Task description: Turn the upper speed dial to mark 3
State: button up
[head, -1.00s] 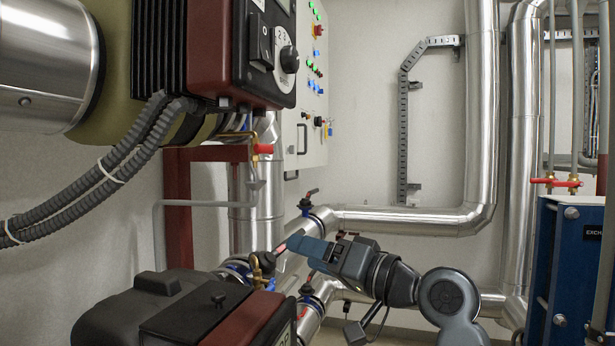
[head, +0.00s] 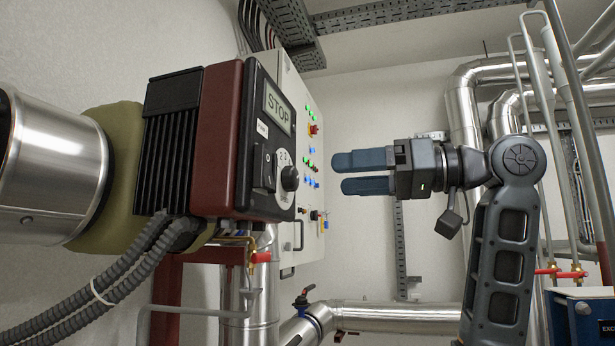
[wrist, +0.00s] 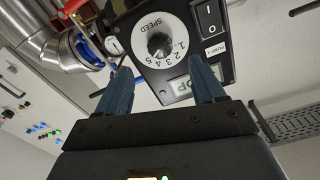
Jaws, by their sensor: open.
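The upper speed dial (head: 289,178) is a black knob on a white numbered disc, on the front of the dark red and black pump head (head: 222,140). A display reading STOP (head: 277,106) sits above it and a black rocker switch (head: 264,166) beside it. In the wrist view the dial (wrist: 159,44) appears upside down, with the numbers 1 to 5 and SPEED around it; its exact setting is too small to tell. My gripper (head: 338,174) is open and empty, to the right of the dial and apart from it. Its two blue fingers point at the panel; the gap between them (wrist: 158,95) frames the dial.
A control cabinet (head: 305,110) with lit buttons stands behind the pump. Corrugated cables (head: 110,285) hang below the pump head. A red-handled valve (head: 262,257) is under it. Steel pipes (head: 390,315) run low and at the right. The space between gripper and dial is clear.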

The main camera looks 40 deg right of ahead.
aim_at(297, 179)
jog(key=p+x, duration=0.1)
jog(key=x, duration=0.6)
jog(key=shift+w+a, duration=0.1)
jog(key=shift+w, duration=0.05)
jog(key=shift+c, duration=0.4)
jog(key=c, duration=1)
jog(key=shift+f+n, duration=0.1)
jog(key=shift+n, duration=0.3)
jog(key=n+b, duration=0.3)
jog(key=n, duration=0.1)
jog(key=shift+n, duration=0.3)
jog(key=n+b, duration=0.2)
jog(key=n, duration=0.4)
jog(key=shift+b, duration=0.35)
jog(key=shift+n, duration=0.3)
